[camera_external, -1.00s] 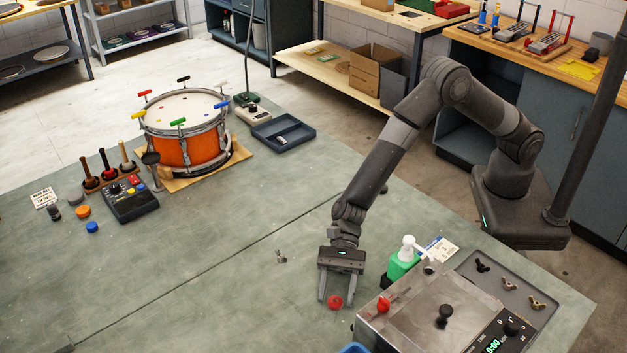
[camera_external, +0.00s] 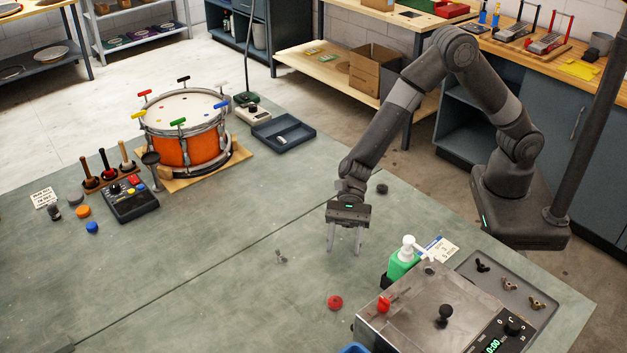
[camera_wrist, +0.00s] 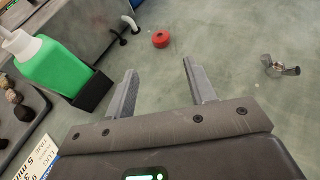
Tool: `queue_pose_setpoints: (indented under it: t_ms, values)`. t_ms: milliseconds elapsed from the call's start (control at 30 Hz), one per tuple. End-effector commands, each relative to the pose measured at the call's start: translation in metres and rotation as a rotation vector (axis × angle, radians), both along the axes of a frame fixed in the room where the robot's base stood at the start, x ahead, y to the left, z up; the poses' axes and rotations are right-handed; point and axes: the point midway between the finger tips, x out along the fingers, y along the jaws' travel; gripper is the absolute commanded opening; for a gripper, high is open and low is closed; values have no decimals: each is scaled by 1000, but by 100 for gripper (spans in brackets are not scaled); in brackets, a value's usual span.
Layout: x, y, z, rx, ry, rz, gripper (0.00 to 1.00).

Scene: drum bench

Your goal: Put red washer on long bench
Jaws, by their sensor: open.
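The red washer (camera_external: 335,302) lies flat on the grey-green long bench (camera_external: 190,270), left of the metal machine. It also shows in the wrist view (camera_wrist: 161,39), beyond my fingertips. My gripper (camera_external: 344,251) is open and empty, raised above the bench behind the washer and apart from it. In the wrist view, both fingers of my gripper (camera_wrist: 160,78) are spread with nothing between them.
A green bottle (camera_external: 402,262) stands right of my gripper, beside the metal machine (camera_external: 415,310). A small wing nut (camera_external: 281,257) lies left of my gripper. An orange drum (camera_external: 186,150) stands at the back left. The bench middle is mostly clear.

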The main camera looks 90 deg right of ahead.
Motion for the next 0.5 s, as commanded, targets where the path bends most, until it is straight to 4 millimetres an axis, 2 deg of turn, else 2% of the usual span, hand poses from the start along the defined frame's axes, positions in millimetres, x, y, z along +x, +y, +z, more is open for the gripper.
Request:
queue_pose_setpoints:
  t_ms: [133, 200, 367, 500]
  values:
    - [-1, -2, 3, -4, -10, 6, 50]
    - [-4, -6, 12, -16, -39, 25, 50]
    - [-24, -32, 54, -92, -194, 132, 50]
    - [-52, -66, 93, -195, -369, 258, 50]
